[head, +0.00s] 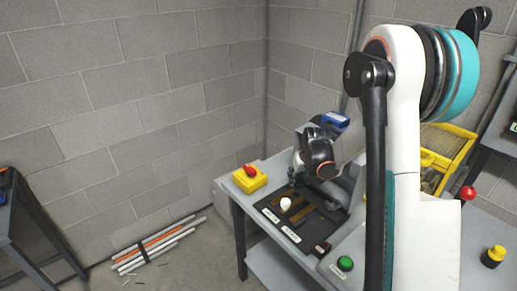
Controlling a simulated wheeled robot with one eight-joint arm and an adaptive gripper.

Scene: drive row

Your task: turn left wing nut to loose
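A black panel (270,213) with brownish strips and small white labels lies on the grey workbench. A small white knob-like part (286,203) stands on its left side; it may be the left wing nut, but it is too small to make out wings or its angle. A small dark reddish part (322,247) sits at the panel's near right end. My arm reaches down over the panel's far right side. My gripper (333,188) is mostly hidden behind the wrist, to the right of the white part and seemingly apart from it. Its fingers cannot be made out.
A yellow box with a red knob (250,178) stands at the bench's left corner. A green button (345,263) is near the front. A yellow crate (447,152), a red knob (467,193) and a yellow-black button (493,256) are right. Pipes (155,247) lie on the floor.

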